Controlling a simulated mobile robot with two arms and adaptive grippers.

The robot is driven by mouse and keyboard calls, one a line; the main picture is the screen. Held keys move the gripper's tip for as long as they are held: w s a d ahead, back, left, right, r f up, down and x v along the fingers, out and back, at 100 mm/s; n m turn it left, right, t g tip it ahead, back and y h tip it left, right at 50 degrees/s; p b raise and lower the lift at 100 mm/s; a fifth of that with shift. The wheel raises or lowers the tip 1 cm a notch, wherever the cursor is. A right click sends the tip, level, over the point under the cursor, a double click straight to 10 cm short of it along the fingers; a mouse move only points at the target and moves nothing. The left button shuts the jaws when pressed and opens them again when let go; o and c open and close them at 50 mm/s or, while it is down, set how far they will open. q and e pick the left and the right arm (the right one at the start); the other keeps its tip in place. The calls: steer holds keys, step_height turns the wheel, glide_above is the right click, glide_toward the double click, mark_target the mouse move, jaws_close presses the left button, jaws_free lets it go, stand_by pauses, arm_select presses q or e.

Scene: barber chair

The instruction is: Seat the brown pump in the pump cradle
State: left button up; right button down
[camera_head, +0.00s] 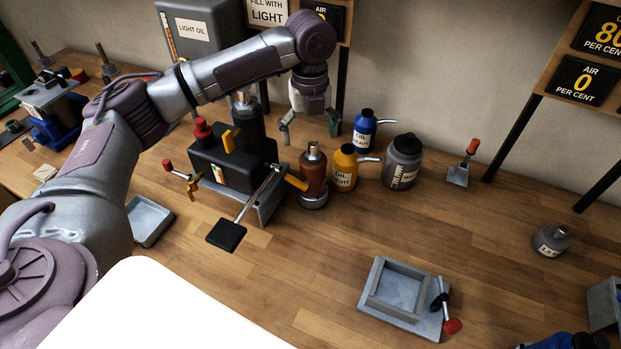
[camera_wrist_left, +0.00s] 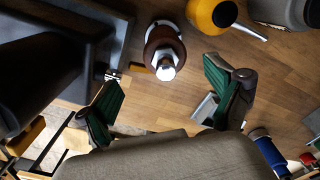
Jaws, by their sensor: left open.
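The brown pump (camera_head: 313,178) stands upright on the bench beside the black machine. It is a brown cylinder with a metal top and a grey foot. It also shows from above in the left wrist view (camera_wrist_left: 165,48). My left gripper (camera_head: 310,124) is open and empty above and behind the pump; its green-padded fingers (camera_wrist_left: 162,95) are apart, and the pump lies beyond them. The pump cradle (camera_head: 372,303) seems to be the grey plate with a square, empty-looking recess and a red-knobbed lever, at the front right. My right gripper is not in view.
A yellow oil can (camera_head: 345,170), a blue oil can (camera_head: 365,132) and a grey bottle (camera_head: 403,163) stand close right of the pump. The black machine (camera_head: 235,165) with its lever and black pad is to the left. Bench between pump and cradle is clear.

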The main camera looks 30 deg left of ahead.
mark_target(313, 158)
arm_select(q)
steer(key=shift+d+f, duration=0.15)
steer(key=shift+f, duration=0.5)
steer(key=shift+w+d+f, duration=0.1)
steer(key=shift+d+f, duration=0.05)
steer(key=shift+f, duration=0.15)
step_height(313, 158, down, 5)
steer(key=shift+r+p, duration=0.1)
steer(key=shift+p, duration=1)
steer(key=shift+d+f, duration=0.1)
steer(key=shift+f, duration=0.3)
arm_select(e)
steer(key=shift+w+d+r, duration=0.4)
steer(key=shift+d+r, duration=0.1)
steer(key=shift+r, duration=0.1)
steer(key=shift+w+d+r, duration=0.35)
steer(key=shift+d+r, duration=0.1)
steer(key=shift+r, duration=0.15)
arm_select(q)
steer(key=shift+c, duration=0.2)
steer(key=c, duration=1.1)
jaws_close()
steer(key=shift+r, duration=0.15)
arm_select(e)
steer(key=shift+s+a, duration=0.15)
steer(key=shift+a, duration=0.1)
